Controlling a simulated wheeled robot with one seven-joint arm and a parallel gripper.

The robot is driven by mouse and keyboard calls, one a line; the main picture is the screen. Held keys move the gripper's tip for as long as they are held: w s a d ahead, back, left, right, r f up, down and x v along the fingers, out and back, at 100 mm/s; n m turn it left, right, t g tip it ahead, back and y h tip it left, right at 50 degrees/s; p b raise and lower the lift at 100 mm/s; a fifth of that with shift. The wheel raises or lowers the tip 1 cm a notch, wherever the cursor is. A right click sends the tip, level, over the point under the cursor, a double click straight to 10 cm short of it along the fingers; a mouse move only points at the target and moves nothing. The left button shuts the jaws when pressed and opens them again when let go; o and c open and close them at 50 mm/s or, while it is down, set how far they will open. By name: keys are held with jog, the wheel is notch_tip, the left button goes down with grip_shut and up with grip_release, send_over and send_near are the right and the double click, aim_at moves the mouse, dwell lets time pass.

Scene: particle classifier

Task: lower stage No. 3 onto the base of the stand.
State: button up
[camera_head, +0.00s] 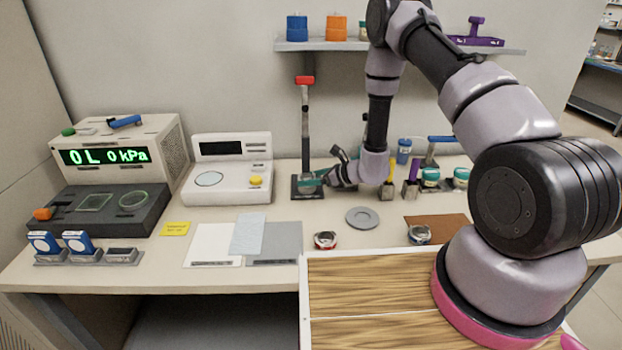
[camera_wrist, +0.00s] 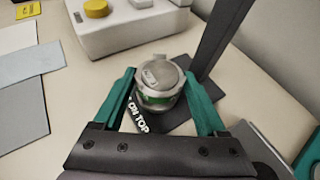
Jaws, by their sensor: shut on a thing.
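The stage (camera_wrist: 160,78) is a small round metal can with a green band and a lid. Its number is not readable. My gripper (camera_wrist: 159,84) is shut on it, with one teal finger on each side. In the head view my gripper (camera_head: 318,180) is low over the stand's base, left of my wrist, and the stage is mostly hidden there. The stand has a dark flat base (camera_head: 297,192), a tall dark post (camera_head: 305,130) and a red top (camera_head: 305,80). The stage is beside the post, over the base; I cannot tell whether it touches. White lettering "ON TOP" shows below the stage in the wrist view.
A white scale-like instrument (camera_head: 230,170) stands left of the stand. A grey disc (camera_head: 362,218) and two small round cans, one red-banded (camera_head: 325,240) and one dark (camera_head: 419,235), lie in front. Several small items stand at the right, and a shelf (camera_head: 350,47) hangs above.

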jog(key=shift+f, duration=0.45)
dwell(0.3)
jog(key=o, duration=1.4)
jog(key=shift+o, duration=0.2)
jog(key=v, duration=1)
jog(key=shift+d, duration=0.1)
jog(key=shift+d+r, duration=0.15)
jog(key=shift+r, duration=0.05)
jog(key=s+a+r+n+g+y, duration=0.1)
jog(key=s+r+n+g, duration=0.4)
jog(key=r, duration=0.8)
jog(key=s+a+r+n+g, duration=0.1)
jog(key=s+r+n, duration=0.4)
jog(key=r, duration=0.8)
jog(key=s+d+r+n+t+h, duration=0.6)
jog(key=s+d+r+n+h, duration=0.3)
jog(key=s+d+r, duration=0.5)
notch_tip(320, 180, up, 3)
jog(key=shift+s+d+f+n+h, duration=0.1)
jog(key=shift+s+d+n+h, duration=0.2)
jog(key=shift+s+n, duration=0.5)
